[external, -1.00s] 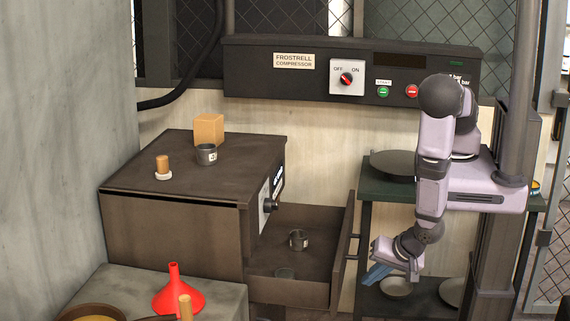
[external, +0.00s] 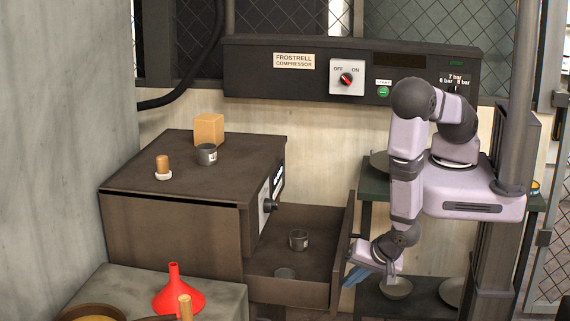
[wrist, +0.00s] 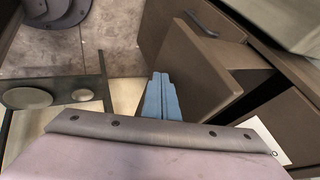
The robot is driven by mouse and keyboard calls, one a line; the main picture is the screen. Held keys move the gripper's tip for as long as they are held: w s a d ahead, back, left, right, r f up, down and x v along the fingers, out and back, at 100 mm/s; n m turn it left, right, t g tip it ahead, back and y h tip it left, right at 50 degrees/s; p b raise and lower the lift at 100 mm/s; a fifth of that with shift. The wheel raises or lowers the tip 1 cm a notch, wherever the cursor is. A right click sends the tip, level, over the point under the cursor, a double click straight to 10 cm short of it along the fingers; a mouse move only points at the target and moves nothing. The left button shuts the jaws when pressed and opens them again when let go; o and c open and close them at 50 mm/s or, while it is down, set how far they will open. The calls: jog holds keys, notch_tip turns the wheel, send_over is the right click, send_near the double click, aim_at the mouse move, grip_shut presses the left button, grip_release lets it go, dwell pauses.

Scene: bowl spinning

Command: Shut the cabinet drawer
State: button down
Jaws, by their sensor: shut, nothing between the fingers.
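The cabinet (external: 170,230) is dark brown and stands left of centre in the external view. Its drawer (external: 292,291) is pulled out to the right, with its tall front panel (external: 341,250) at the right end. In the wrist view the shut fingers (wrist: 160,95) point toward brown cabinet panels (wrist: 195,75), and a dark handle (wrist: 200,25) shows above.
A red funnel (external: 176,293) stands on the front-left counter. A green shelf (external: 376,190) with dishes, including a bowl (external: 397,288), is behind my arm.

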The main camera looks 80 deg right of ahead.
jog(key=shift+w, duration=0.1)
jog(key=w, duration=2.1)
jog(key=shift+w, duration=0.4)
jog(key=shift+w+r, duration=0.1)
jog(key=shift+w, duration=0.3)
jog(key=shift+w+r, duration=0.1)
jog(key=s, duration=0.5)
jog(key=shift+p, duration=0.3)
jog(key=b+v, duration=0.1)
jog(key=v, duration=0.8)
jog(key=shift+a+r+b, duration=0.15)
jog(key=shift+r+b, duration=0.05)
jog(key=shift+b, duration=0.1)
jog(key=shift+s, duration=0.1)
